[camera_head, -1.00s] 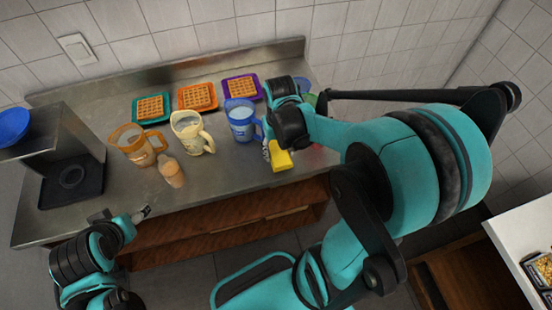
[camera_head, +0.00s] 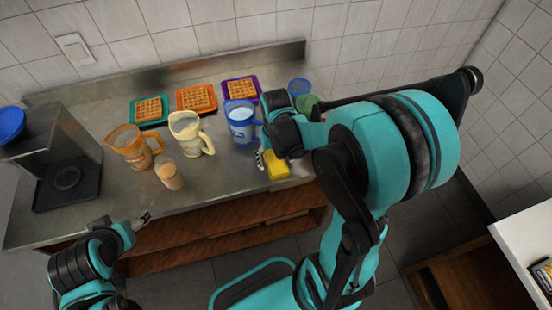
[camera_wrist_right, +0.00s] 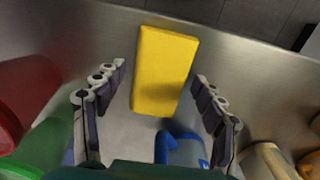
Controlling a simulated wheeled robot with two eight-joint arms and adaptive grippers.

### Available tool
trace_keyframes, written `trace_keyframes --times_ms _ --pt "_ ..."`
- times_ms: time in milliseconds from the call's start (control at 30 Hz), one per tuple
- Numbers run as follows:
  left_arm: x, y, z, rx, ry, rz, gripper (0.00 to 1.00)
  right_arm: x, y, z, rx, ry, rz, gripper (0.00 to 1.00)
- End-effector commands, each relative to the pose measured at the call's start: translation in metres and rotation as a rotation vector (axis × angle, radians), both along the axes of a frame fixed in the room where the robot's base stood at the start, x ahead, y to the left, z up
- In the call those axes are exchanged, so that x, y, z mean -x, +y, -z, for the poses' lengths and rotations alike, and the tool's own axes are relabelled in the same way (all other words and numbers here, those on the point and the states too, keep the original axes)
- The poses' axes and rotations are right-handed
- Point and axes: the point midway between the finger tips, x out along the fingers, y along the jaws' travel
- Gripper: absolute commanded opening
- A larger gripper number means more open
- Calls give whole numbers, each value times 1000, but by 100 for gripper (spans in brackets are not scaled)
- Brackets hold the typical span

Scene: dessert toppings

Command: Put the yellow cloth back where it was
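The yellow cloth (camera_head: 278,170) looks like a thick rectangular block. It lies on the metal counter near its front edge, in front of the blue jug (camera_head: 240,125). In the right wrist view the cloth (camera_wrist_right: 163,72) sits between the two fingers of my right gripper (camera_wrist_right: 160,76), with a gap on each side. The right gripper (camera_head: 265,157) is open and partly hidden by its own wrist in the head view. My left gripper (camera_head: 145,217) is small and low at the counter's front edge, away from the cloth; whether it is open is unclear.
A cream jug (camera_head: 187,135), an orange jug (camera_head: 130,147) and a tan cup (camera_head: 168,175) stand left of the blue jug. Waffles lie on coloured trays (camera_head: 136,104) behind. A green cup (camera_head: 306,103) and a red one (camera_wrist_right: 25,95) stand near my right arm.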

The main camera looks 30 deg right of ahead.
Motion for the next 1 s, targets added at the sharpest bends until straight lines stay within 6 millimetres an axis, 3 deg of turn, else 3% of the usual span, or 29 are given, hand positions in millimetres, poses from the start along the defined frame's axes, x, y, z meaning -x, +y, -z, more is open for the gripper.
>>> trace_keyframes --times_ms 367,800,1000 --pt "0 0 -6 0 0 0 68 0 0 -7 0 0 0 73" --pt "0 0 -40 0 0 0 68 0 0 -97 0 0 0 73" --pt "0 0 -47 0 0 0 68 0 0 -120 0 0 0 73"
